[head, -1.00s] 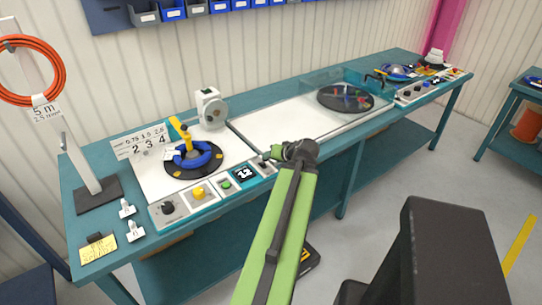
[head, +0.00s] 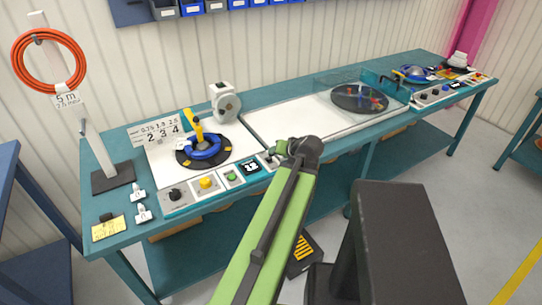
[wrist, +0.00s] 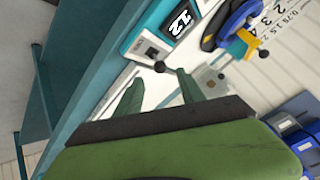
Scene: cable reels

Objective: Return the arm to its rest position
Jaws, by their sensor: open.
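My green arm reaches up from the bottom of the head view toward the workbench. My gripper (head: 276,152) is at the bench's front edge, just right of the small display reading 12 (head: 251,167). In the wrist view my gripper (wrist: 160,88) shows two green fingers spread apart with nothing between them. A small black-knobbed lever (wrist: 160,66) shows just beyond the fingertips. I cannot tell whether a finger touches it.
The teal bench (head: 130,235) runs along the wall. A blue cable coil (head: 203,148) sits on a black turntable. An orange coil (head: 48,60) hangs on a stand at left. Open floor lies at lower right.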

